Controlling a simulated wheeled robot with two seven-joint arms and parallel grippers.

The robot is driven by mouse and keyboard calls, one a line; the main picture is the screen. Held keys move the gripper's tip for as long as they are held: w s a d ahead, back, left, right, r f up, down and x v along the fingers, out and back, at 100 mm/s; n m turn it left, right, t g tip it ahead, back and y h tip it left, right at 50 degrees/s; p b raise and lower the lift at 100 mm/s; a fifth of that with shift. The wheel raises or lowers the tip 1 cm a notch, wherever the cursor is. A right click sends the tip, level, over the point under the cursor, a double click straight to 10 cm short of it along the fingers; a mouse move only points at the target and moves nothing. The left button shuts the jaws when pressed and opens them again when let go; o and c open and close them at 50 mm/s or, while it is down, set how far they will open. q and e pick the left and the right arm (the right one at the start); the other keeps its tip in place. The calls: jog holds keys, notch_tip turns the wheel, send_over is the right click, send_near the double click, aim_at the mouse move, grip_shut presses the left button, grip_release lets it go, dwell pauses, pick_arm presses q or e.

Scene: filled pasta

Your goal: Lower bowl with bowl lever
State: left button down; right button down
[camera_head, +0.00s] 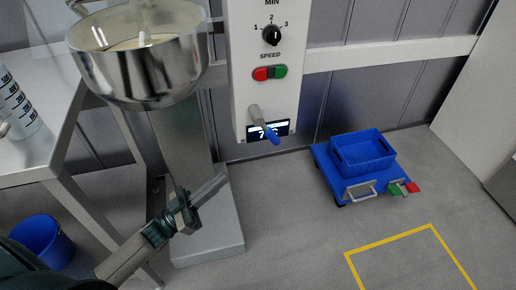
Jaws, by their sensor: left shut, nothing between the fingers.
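The steel bowl (140,75) is at the upper left, with pale contents inside and a mixing tool dipping into it. My left gripper (221,182) is shut and empty. In the picture it is below and left of the lever, apart from it, in front of the machine's column and base. My right gripper is not in view.
A steel table (60,120) with a measuring jug (18,105) stands at left. A blue bucket (42,243) is on the floor below. A blue cart (322,158) bearing a blue crate (362,151) stands right of the machine. Yellow-marked floor (400,243) at lower right is clear.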

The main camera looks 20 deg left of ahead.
aim_at(265, 126)
pick_arm(q)
jog(key=shift+w, duration=0.1)
